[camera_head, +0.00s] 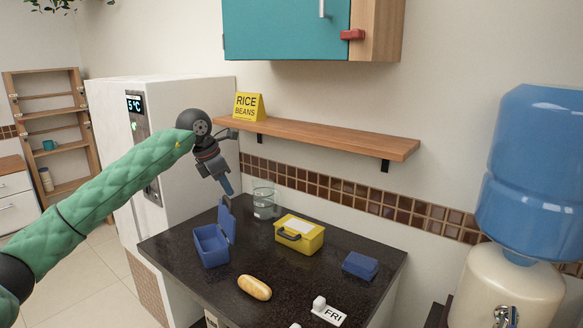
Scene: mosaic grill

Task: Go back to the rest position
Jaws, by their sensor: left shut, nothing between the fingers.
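My left arm, in a green quilted sleeve, comes in from the left. My left gripper (226,186) hangs over the back left part of the dark counter, pointing down. My right gripper is not in view.
The dark counter (200,290) holds a yellow box (300,240), a glass jar (264,205), a bread roll (254,288), a small blue box (360,265) and a FRI sign (328,313). A wooden shelf (330,137) juts out behind. A white fridge (165,100) stands left.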

